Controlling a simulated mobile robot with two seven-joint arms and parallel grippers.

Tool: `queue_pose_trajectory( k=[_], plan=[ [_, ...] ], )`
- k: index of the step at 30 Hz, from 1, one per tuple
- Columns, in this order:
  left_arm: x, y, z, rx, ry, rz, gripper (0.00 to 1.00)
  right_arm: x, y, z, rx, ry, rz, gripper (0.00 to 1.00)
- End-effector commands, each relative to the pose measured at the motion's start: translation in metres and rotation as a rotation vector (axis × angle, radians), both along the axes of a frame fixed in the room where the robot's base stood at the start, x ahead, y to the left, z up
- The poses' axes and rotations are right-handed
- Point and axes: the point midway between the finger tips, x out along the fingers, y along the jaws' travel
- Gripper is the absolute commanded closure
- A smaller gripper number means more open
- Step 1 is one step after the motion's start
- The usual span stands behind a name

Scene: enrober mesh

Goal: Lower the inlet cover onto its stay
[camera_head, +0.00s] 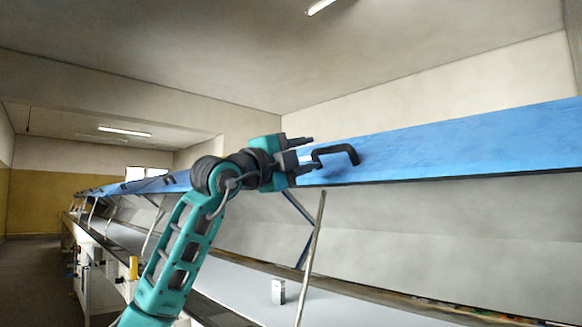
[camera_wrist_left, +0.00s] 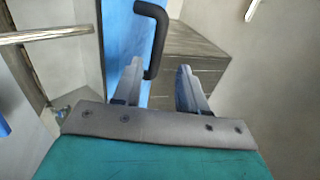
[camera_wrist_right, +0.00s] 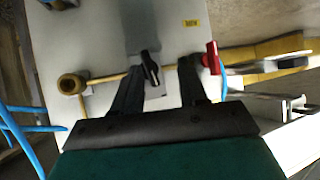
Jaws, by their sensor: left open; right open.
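The long blue inlet cover (camera_head: 450,145) is raised above the machine. A black bracket-shaped handle (camera_head: 350,149) sticks out from its face; it also shows in the left wrist view (camera_wrist_left: 158,35). My left gripper (camera_head: 309,152) is open at the handle's left end. In the left wrist view my fingertips (camera_wrist_left: 159,66) show on either side of the handle's lower end; I cannot tell whether they touch it. A thin metal rod (camera_head: 311,255), perhaps the stay, leans up under the cover. My right gripper (camera_wrist_right: 160,66) is open and shows only in its own wrist view.
Below the cover runs a pale bed with a small metal block (camera_head: 278,291). A blue strut (camera_head: 301,215) stands behind the rod. The right wrist view shows a white panel (camera_wrist_right: 85,35), a brass-coloured pipe (camera_wrist_right: 100,82), a red knob (camera_wrist_right: 211,57) and blue hoses (camera_wrist_right: 18,135).

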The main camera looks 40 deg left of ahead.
Motion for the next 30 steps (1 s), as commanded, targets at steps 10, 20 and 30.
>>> queue_pose_trajectory(
  k=[10, 20, 30],
  plan=[
    [-0.036, 0.003, -0.011, 0.001, 0.001, 0.001, 0.58, 0.000, 0.000, -0.011, 0.000, 0.001, 0.000, 0.57],
    [-0.037, 0.003, -0.011, 0.000, 0.000, 0.000, 0.58, -0.001, 0.000, -0.011, -0.002, 0.002, 0.002, 0.57],
    [-0.037, 0.003, -0.011, 0.000, 0.000, 0.000, 0.58, -0.001, -0.001, -0.011, -0.006, 0.000, 0.005, 0.57]
  ],
)
